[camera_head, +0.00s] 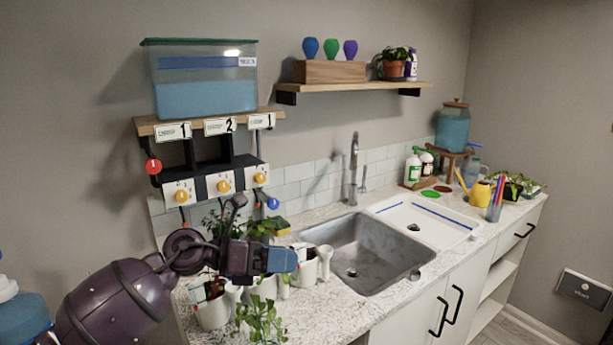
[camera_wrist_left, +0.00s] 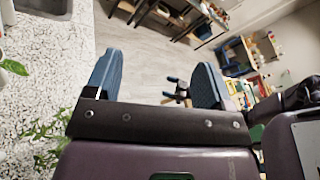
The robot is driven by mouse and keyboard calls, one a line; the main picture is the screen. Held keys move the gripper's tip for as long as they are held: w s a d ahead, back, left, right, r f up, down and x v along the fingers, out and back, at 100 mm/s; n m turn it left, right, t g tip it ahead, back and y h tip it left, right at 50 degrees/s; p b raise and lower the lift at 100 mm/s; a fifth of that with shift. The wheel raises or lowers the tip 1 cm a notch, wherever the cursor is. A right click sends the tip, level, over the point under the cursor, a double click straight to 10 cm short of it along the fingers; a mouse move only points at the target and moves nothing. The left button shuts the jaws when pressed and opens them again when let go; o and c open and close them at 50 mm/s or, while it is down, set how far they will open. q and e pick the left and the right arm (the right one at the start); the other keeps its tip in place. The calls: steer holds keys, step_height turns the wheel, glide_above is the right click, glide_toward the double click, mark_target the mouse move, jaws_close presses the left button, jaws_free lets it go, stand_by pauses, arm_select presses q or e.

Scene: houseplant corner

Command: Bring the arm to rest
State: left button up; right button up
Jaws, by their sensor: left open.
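My left arm comes in from the lower left in the head view. Its gripper (camera_head: 284,259) is over the left part of the counter, in front of the potted plants and left of the sink. In the left wrist view the two blue fingers of this gripper (camera_wrist_left: 158,85) stand wide apart with nothing between them. Beyond them the floor shows. My right gripper is not in either view.
White pots (camera_head: 213,312) with plants stand close around the left gripper. A sink (camera_head: 365,250) lies to its right. A water tank (camera_head: 205,95) stands on a wall shelf above numbered dispensers. A yellow watering can (camera_head: 480,194) stands at the right.

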arm_select(q)
steer(key=s+a+f+n+t+y, duration=0.3)
steer(key=a+n+t+y, duration=0.25)
steer(key=n, duration=0.65)
steer(key=s+a+f+n+t+y, duration=0.25)
steer(key=a+n+t+y, duration=0.3)
steer(key=n, duration=0.65)
steer(key=s+a+f+n+t+y, duration=0.2)
steer(key=a+f+n+t+y, duration=0.4)
steer(key=n, duration=0.5)
steer(key=s+a+f+n+g+y, duration=0.1)
steer(key=s+a+f+n+g, duration=0.55)
steer(key=s+f+g, duration=0.45)
steer(key=s+f+n+g+h, duration=0.15)
steer(key=s+n+g, duration=0.3)
steer(key=s, duration=1.15)
steer(key=w+f+t+b, duration=0.3)
steer(key=w+f, duration=0.1)
steer(key=f, duration=0.5)
steer(key=w+f+m+t+b, duration=0.1)
steer(key=w+f+t+b, duration=0.2)
steer(key=f, duration=0.6)
steer(key=shift+w+d+f+t+h+b, duration=0.25)
steer(key=shift+w+d+t+h+b, duration=0.15)
steer(key=shift+b, duration=0.4)
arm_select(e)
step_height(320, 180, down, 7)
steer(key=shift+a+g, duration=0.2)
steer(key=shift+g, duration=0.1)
